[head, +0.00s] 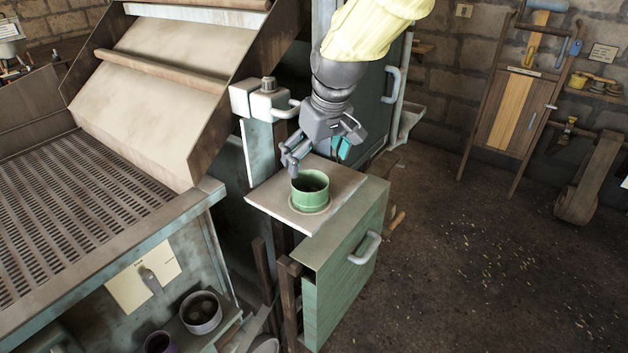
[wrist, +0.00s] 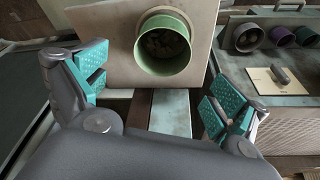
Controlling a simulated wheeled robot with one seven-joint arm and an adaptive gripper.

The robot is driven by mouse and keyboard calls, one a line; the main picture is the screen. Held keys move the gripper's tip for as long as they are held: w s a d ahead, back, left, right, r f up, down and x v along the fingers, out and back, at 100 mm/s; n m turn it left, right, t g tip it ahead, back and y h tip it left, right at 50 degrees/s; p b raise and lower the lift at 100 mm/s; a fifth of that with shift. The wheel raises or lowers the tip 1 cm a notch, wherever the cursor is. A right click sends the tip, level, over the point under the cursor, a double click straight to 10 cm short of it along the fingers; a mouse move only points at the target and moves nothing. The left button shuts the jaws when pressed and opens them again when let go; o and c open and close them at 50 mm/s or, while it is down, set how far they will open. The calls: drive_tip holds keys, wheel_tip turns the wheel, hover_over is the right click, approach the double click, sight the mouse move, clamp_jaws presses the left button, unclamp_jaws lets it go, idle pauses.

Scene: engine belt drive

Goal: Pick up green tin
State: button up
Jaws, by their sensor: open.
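My gripper (head: 318,147) is above and just behind the tin in the head view. In the wrist view my gripper (wrist: 152,95) has its two teal-padded fingers spread wide, with nothing between them. The tin lies beyond the fingertips, centred between them and apart from both.
The board (head: 268,195) has bare room around the tin. A white machine fitting (head: 262,100) with a handle stands close left of my gripper. A grey pot (head: 201,313) and a purple pot (head: 160,343) sit on a lower shelf. A perforated bench (head: 80,210) fills the left.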

sight(310, 189)
drive_tip(key=x, duration=0.3)
drive_tip(key=p+x, duration=0.1)
drive_tip(key=shift+s+d+f, duration=0.15)
drive_tip(key=shift+d+f, duration=0.15)
drive_tip(key=shift+w+f, duration=0.2)
drive_tip(key=shift+f, duration=0.05)
drive_tip(key=shift+s+a, duration=0.1)
drive_tip(key=shift+s, duration=0.3)
drive_tip(key=shift+a+f+p, duration=0.1)
drive_tip(key=shift+f+p, duration=0.25)
drive_tip(key=shift+p, duration=0.2)
drive_tip(key=p+x, duration=0.1)
drive_tip(key=x, duration=0.2)
drive_tip(key=shift+w+f, duration=0.1)
drive_tip(key=shift+w, duration=0.1)
drive_tip(key=shift+a+f, duration=0.1)
drive_tip(key=shift+f, duration=0.4)
